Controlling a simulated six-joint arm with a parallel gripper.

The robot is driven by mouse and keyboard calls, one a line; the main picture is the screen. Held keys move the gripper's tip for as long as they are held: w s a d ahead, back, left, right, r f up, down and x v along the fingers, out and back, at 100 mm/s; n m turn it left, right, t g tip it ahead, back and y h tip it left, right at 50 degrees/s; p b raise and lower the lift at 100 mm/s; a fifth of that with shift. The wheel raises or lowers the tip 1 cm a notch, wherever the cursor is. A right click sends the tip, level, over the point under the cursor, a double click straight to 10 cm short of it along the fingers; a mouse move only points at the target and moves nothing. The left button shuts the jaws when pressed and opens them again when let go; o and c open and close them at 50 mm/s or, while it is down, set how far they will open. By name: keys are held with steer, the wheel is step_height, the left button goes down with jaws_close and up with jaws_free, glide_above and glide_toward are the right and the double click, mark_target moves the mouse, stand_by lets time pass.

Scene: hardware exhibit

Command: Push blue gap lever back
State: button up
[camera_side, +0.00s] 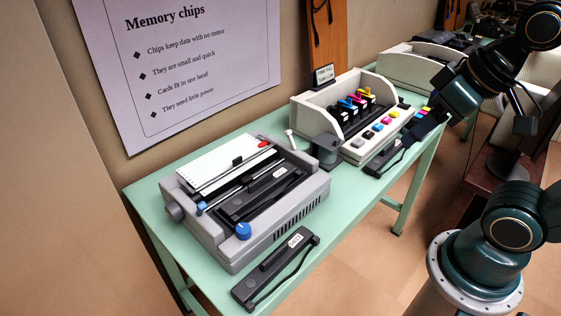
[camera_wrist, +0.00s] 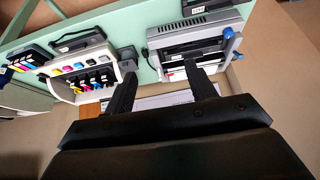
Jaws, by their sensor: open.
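The grey printer (camera_side: 314,190) sits on the green table with its carriage bay open. A small blue-tipped lever (camera_side: 201,208) stands at the near left end of the bay, and a round blue knob (camera_side: 243,231) is on the front corner. The lever looks like the blue gap lever. Both blue parts show at the printer's right end in the wrist view, where the lever (camera_wrist: 238,57) is small. My gripper (camera_wrist: 159,72) is open and empty, its fingers spread. In the side view it is at the far right, well away from the lever.
A white printer (camera_side: 300,113) with coloured cartridges and buttons stands farther along the table. A black bar with a cable (camera_side: 271,268) lies in front of the grey printer. Clear green table (camera_side: 349,198) lies right of it.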

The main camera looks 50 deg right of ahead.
steer(key=shift+w+a+r+n, duration=0.1)
steer(key=shift+w+n, duration=0.1)
steer(key=shift+n, duration=0.1)
steer(key=c, duration=1.1)
steer(key=shift+w+a+r+n, duration=0.1)
steer(key=shift+w+a+n, duration=0.05)
steer(key=shift+w+n, duration=0.4)
jaws_close()
steer(key=w+a+n+g, duration=0.2)
steer(key=w+a+n, duration=0.95)
steer(key=n, duration=0.65)
steer(key=w+a+f+n, duration=0.3)
steer(key=a+f+n, duration=0.2)
steer(key=a+n, duration=0.2)
steer(key=w+a+f+n+g, duration=0.1)
steer(key=w+a+f+n, duration=0.3)
steer(key=a+n, duration=0.4)
steer(key=shift+f+n, duration=0.65)
steer(key=shift+f, duration=0.1)
steer(key=shift+w, duration=0.1)
